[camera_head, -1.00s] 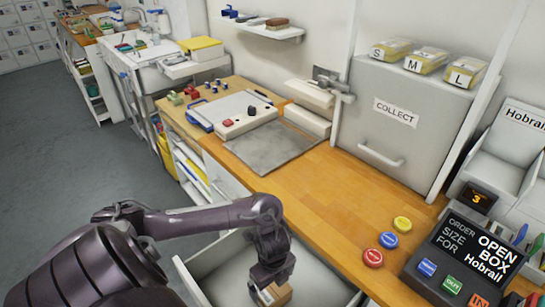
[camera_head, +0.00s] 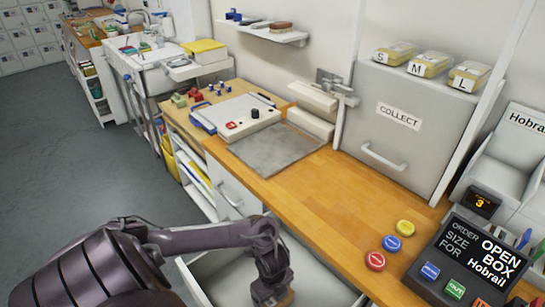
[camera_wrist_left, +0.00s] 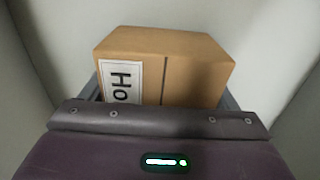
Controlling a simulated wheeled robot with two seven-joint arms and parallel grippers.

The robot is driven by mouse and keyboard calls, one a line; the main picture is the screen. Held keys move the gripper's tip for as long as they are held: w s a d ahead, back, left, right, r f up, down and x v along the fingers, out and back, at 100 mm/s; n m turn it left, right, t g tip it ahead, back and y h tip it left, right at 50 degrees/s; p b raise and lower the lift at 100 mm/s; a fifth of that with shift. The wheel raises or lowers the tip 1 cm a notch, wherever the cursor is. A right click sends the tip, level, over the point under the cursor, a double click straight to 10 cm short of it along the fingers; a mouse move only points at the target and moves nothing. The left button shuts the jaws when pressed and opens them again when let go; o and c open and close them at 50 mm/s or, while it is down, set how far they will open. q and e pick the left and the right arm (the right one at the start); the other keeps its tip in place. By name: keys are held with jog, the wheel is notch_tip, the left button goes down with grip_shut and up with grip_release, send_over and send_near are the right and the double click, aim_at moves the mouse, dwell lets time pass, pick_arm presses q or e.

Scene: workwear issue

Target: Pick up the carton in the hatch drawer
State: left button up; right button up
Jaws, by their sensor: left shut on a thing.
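The carton (camera_wrist_left: 190,65) is brown cardboard with a white label whose visible letters read "Ho". It fills the middle of the left wrist view, between the fingers of my left gripper (camera_wrist_left: 165,95), which is shut on it. In the head view only a small piece of the carton (camera_head: 287,299) shows below my left gripper (camera_head: 270,297), at the bottom edge of the picture. Both are inside the open drawer (camera_head: 207,270), whose pale walls also surround the carton in the wrist view. I cannot tell whether the carton touches the drawer floor. My right gripper is not in view.
The wooden counter (camera_head: 300,208) runs beside the drawer. On it are red, blue and yellow buttons (camera_head: 391,243), a black order panel (camera_head: 465,265) and a grey mat (camera_head: 277,148). A grey COLLECT hatch (camera_head: 400,130) stands behind, with yellow packs marked S, M and L above.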

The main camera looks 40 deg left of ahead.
pick_arm(q)
jog(key=shift+c, duration=0.7)
jog(key=shift+r, duration=0.1)
